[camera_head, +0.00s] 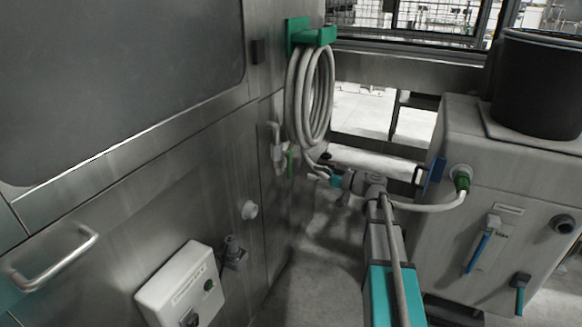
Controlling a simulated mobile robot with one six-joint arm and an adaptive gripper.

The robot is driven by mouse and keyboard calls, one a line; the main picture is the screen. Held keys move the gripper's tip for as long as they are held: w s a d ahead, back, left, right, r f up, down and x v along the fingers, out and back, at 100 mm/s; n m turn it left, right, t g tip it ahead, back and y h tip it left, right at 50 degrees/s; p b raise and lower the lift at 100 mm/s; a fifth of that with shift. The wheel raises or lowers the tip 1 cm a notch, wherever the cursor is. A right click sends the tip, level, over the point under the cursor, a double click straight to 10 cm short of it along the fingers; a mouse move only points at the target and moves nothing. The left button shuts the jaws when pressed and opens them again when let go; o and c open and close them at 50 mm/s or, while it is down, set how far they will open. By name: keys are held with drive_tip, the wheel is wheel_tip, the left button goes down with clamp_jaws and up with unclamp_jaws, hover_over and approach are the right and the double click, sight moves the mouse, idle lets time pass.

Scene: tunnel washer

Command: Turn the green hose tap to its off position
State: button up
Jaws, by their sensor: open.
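The green hose tap (290,162) is small, on the steel wall panel beside a pale bent pipe, below the coiled hose. Its green handle looks roughly upright; its exact setting is too small to read. My gripper (319,168) is open, just right of the tap and pointing left toward it, apparently apart from it. Parts of the hose's lower end lie close to the fingers, so the exact gap is unclear.
A pale hose coil (310,95) hangs from a green bracket (312,36) above. A white control box (183,290) and a door handle (52,258) project from the left wall.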

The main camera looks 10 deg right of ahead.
sight(291, 166)
drive_tip(key=x, duration=0.9)
